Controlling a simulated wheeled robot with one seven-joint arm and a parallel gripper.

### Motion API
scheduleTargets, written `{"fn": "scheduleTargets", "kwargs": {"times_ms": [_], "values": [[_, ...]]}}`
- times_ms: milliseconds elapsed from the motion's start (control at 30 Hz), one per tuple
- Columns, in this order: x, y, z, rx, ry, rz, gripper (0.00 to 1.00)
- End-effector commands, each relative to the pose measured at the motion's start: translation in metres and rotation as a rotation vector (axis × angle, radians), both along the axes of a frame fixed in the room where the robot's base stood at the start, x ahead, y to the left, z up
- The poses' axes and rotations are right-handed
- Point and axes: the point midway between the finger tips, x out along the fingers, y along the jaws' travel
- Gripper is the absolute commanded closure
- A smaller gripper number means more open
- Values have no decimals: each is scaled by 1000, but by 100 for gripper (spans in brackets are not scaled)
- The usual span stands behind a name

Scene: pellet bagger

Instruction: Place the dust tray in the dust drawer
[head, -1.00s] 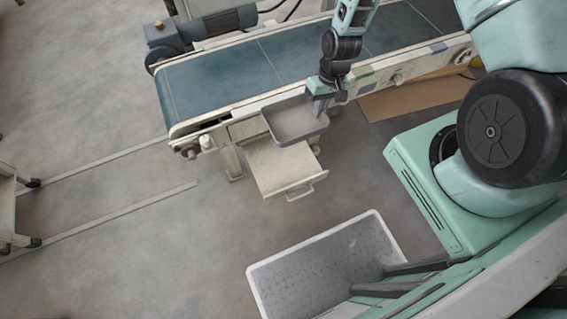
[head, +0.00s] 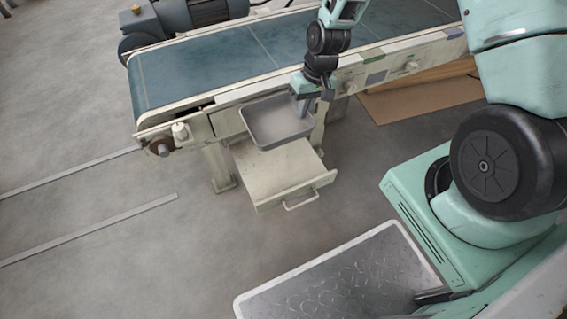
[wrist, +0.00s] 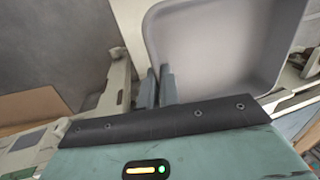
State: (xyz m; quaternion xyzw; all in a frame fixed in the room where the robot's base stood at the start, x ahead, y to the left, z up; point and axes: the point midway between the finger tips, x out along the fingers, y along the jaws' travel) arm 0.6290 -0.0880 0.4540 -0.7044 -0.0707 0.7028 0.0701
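The dust tray (head: 277,121) is a shallow grey tray with rounded corners. My gripper (head: 303,103) is shut on its right edge and holds it above the back of the dust drawer. The tray also fills the upper right of the wrist view (wrist: 215,50), with my gripper's fingers (wrist: 159,86) closed together at its wall. The dust drawer (head: 283,179) is cream, pulled out from under the conveyor, with a handle at its front. The tray hides the rear of the drawer, and I cannot tell the exact gap between them.
The conveyor (head: 220,66) with a blue belt runs above and behind the drawer. A cardboard sheet (head: 420,98) lies on the floor at right.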

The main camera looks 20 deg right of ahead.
Motion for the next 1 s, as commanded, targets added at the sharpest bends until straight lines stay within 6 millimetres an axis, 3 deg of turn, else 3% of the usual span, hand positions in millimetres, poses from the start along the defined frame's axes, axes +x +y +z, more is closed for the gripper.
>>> {"fn": "scheduleTargets", "kwargs": {"times_ms": [500,767,1000], "values": [[-1,0,-123,0,2,-1,100],[0,0,-142,0,1,-1,100],[0,0,-174,0,1,-1,100]]}}
